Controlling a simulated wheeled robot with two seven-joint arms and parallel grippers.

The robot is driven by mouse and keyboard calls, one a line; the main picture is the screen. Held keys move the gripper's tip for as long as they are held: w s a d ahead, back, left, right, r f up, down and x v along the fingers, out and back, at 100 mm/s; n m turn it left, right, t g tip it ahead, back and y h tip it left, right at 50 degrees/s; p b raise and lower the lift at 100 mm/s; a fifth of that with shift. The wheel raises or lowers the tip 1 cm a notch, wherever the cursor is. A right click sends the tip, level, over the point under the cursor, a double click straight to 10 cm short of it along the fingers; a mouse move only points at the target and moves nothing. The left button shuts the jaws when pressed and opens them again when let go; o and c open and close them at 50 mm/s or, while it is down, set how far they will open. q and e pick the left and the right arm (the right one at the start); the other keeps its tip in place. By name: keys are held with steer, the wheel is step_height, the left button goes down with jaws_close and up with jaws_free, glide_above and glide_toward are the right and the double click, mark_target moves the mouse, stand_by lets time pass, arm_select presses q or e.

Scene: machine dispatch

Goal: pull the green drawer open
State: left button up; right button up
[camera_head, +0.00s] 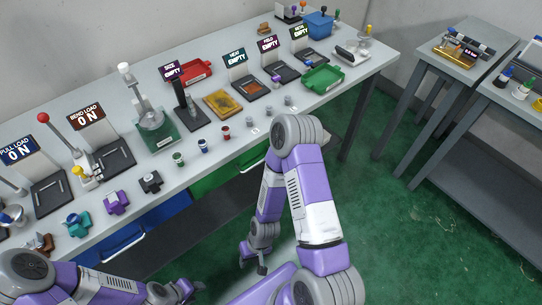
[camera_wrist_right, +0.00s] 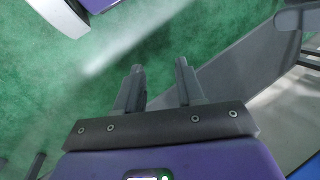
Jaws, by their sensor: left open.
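The green drawer (camera_head: 215,180) is under the front edge of the workbench, its front partly hidden by my right arm. A pale handle shows on it near my right arm. My right gripper (camera_head: 253,265) hangs low over the floor, in front of and below the drawer, apart from it. In the right wrist view its two fingers (camera_wrist_right: 160,75) stand apart with nothing between them. My left gripper (camera_head: 194,288) is at the bottom left, open, in front of the blue drawer and well to the left of the green one.
The blue drawer (camera_head: 125,240) with a pale handle is left of the green one. The workbench (camera_head: 222,158) carries machines, signs, small jars and trays. Grey side tables (camera_head: 450,70) stand at the right. The green floor (camera_head: 410,235) between is clear.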

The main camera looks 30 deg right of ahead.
mark_target(259, 162)
steer(key=w+d+r+m+t+y, duration=0.2)
steer(key=w+d+r+m+t, duration=0.15)
steer(key=w+d+t, duration=0.35)
steer(key=w+d+r+m+t+y+b, duration=0.1)
steer(key=w+d+r+m+t, duration=0.2)
steer(key=w+d+r+t, duration=0.35)
steer(key=w+d+r+m+t+y, duration=0.25)
steer(key=w+d+t, duration=0.2)
steer(key=d, duration=0.45)
steer(key=shift+h, duration=0.35)
steer(key=x, duration=0.4)
steer(key=r+b+x, duration=0.1)
steer(key=x, duration=0.1)
steer(key=shift+a, duration=0.15)
jaws_close()
